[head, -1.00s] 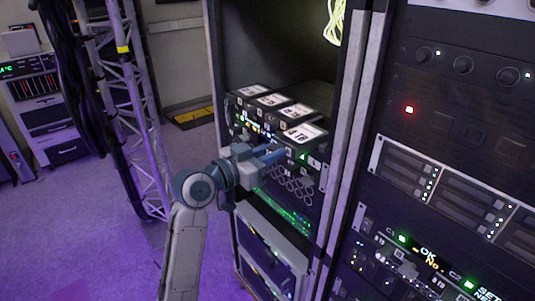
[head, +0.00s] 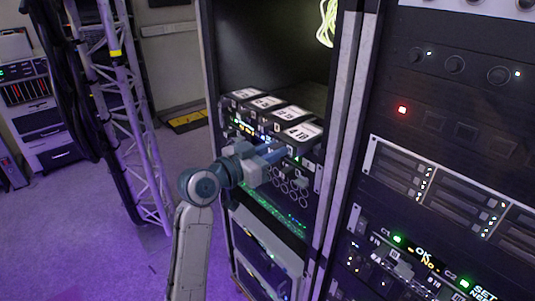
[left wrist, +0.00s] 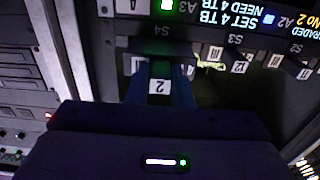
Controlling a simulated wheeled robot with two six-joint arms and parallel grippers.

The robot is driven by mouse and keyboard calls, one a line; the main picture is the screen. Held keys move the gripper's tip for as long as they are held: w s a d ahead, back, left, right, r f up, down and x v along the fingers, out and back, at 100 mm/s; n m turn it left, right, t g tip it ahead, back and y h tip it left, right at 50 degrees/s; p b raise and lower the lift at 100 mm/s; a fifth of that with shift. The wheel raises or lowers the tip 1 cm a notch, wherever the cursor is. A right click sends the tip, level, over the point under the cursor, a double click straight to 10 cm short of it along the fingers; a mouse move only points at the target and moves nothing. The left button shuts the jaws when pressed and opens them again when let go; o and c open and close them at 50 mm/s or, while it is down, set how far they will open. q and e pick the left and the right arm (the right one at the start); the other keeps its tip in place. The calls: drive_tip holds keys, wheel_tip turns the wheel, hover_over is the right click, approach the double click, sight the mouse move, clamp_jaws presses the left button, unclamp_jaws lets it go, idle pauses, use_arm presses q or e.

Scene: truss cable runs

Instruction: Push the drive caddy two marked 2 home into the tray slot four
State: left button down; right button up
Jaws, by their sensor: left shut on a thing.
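My left gripper (head: 278,153) is at the front of the drive tray in the open rack. In the left wrist view, where lettering is upside down, its two blue fingers (left wrist: 161,90) are shut on the drive caddy marked 2 (left wrist: 159,87), one on each side of its label. The caddy is in line with slot four, marked S4 (left wrist: 162,30). In the head view a black drive with a white 4 TB label (head: 303,132) lies at the tray's right end, just behind the fingers. How deep the caddy sits is hidden. My right gripper is not in view.
Other labelled drives (head: 267,102) sit in the tray to the left. Slots S3 (left wrist: 235,38) and S2 (left wrist: 296,47) are beside S4. A metal rack post (head: 340,140) stands close on the right. A truss with black cables (head: 115,110) stands at left.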

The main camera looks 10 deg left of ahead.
sight(289, 143)
use_arm(q)
drive_tip(key=shift+x, duration=1.75)
drive_tip(key=shift+w+d+r, duration=0.1)
drive_tip(key=shift+d, duration=0.1)
drive_tip(key=shift+w+b, duration=0.1)
drive_tip(key=shift+b, duration=0.2)
drive_tip(key=shift+w+d, duration=0.4)
drive_tip(key=c, duration=1.2)
unclamp_jaws()
